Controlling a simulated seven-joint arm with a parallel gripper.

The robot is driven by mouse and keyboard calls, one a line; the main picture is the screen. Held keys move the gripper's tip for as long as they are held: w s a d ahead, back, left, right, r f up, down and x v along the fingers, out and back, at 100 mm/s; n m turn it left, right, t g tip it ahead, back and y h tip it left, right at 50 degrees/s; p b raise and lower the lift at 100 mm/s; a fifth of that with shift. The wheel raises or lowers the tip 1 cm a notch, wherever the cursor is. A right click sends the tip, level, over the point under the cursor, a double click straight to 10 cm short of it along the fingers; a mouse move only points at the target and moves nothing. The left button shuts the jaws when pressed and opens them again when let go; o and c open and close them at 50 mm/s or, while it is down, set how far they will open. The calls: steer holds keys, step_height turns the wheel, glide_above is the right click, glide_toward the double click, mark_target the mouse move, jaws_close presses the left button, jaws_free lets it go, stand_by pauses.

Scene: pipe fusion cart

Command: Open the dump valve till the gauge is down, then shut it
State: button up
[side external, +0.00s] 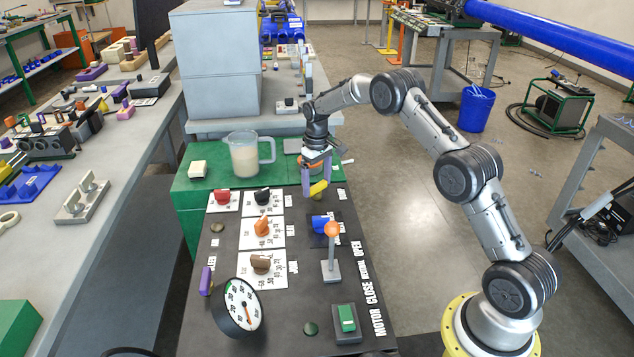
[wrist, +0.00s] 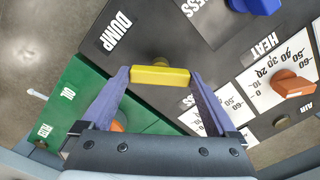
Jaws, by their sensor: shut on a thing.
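The dump valve's yellow handle (side external: 319,188) is at the far right of the dark panel. In the wrist view the yellow handle (wrist: 160,76) lies crosswise, beside the DUMP label (wrist: 115,31). My gripper (side external: 315,190) reaches down over it. Its two purple fingers are shut on the handle's ends, as the gripper (wrist: 160,80) shows in the wrist view. The round white gauge (side external: 241,306) stands tilted at the near left of the panel. Its needle points to the lower right; the exact reading is too small to tell.
A lever with an orange knob (side external: 332,230) and a blue knob (side external: 319,222) stand close on the near side. A green switch (side external: 347,318) is at the near right. A jug (side external: 243,157) stands on the green surface behind.

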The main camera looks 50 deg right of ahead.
mark_target(317, 185)
steer(key=n, duration=0.5)
steer(key=shift+r+n, duration=0.15)
steer(key=shift+n, duration=0.15)
steer(key=shift+w+n, duration=0.1)
steer(key=shift+n, duration=2)
steer(key=o, duration=1)
step_height(317, 185, up, 14)
